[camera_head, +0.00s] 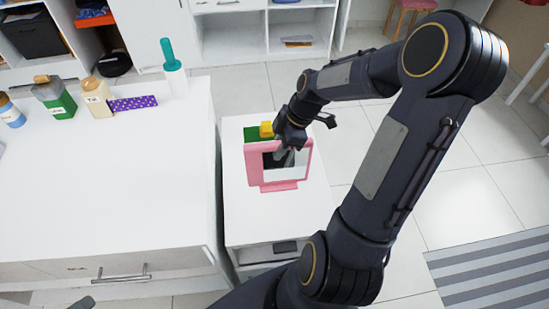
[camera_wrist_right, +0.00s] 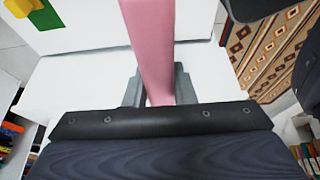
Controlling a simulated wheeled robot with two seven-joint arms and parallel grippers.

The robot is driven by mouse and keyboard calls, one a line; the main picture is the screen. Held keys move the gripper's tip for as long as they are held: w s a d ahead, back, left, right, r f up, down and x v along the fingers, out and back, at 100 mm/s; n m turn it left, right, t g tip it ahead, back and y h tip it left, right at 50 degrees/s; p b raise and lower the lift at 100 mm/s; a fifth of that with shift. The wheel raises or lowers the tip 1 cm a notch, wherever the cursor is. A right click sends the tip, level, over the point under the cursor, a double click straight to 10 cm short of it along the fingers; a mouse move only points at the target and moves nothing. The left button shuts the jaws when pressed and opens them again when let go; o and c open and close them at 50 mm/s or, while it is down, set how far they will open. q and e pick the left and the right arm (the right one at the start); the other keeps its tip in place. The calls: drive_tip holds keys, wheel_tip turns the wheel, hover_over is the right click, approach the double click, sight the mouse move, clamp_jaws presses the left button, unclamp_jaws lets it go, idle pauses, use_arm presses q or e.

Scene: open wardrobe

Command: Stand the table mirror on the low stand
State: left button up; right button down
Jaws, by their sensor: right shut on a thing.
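The table mirror (camera_head: 250,168) has a pink frame and a pink base. It looks upright over the white top of the low stand (camera_head: 240,215). I cannot tell for sure whether its base touches the stand. My right gripper (camera_head: 288,152) is shut on the mirror's upper frame, and its fingers hide part of the glass. In the right wrist view the pink frame (camera_wrist_right: 150,45) runs between the two grey fingers (camera_wrist_right: 157,88). A small dark grey piece at the bottom left edge of the head view may be my left gripper (camera_head: 80,303); its jaws do not show.
A green piece (camera_head: 251,134) and a yellow block (camera_head: 266,129) sit on the stand behind the mirror. A taller white cabinet (camera_head: 110,200) on the left holds bottles, a purple box (camera_head: 133,103) and a teal-handled brush (camera_head: 168,55). The stand's front top is clear.

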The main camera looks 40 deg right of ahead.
sight(279, 168)
wheel_tip(279, 168, down, 10)
drive_tip(key=shift+r, duration=0.15)
idle(0.3)
drive_tip(key=shift+b, duration=0.35)
drive_tip(key=c, duration=1.2)
unclamp_jaws()
